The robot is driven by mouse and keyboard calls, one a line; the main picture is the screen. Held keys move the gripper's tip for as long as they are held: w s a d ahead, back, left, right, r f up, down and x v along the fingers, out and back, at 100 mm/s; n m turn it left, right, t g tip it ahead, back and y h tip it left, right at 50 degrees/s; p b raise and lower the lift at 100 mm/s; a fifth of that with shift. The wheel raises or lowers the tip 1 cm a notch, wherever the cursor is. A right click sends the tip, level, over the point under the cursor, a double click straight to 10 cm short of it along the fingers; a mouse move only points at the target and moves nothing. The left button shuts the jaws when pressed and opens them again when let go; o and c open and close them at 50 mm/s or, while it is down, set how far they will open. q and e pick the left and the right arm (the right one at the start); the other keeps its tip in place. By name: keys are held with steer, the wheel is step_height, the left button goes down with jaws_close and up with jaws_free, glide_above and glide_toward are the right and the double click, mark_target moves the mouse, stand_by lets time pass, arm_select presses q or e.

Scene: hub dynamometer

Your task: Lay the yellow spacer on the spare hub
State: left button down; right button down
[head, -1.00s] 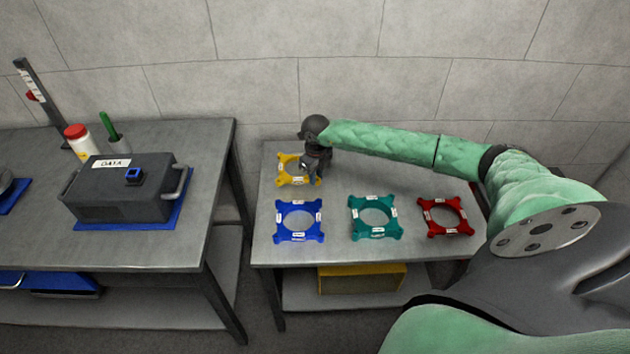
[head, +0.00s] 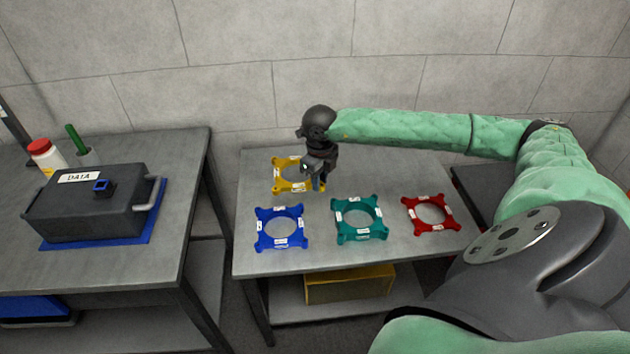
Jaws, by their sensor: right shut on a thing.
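The yellow spacer (head: 284,184) is a ring-like frame with corner lobes and small white labels, at the back left of the right-hand table. My right gripper (head: 318,182) is at the spacer's right side, pointing down, and is shut on it. The gripper and wrist hide the spacer's right part. I cannot tell whether the spacer is lifted off the table. The spare hub is not recognizable in view. My left gripper is not in view.
Blue (head: 280,242), teal (head: 343,233) and red (head: 412,228) spacers lie in front on the same table (head: 390,258). A yellow box (head: 348,284) sits on its lower shelf. The left table holds a grey DATA case (head: 85,214), a red-capped bottle (head: 44,160) and a green stick (head: 74,136).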

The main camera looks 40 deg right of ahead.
steer(key=shift+r+p, duration=0.6)
steer(key=shift+r, duration=1.85)
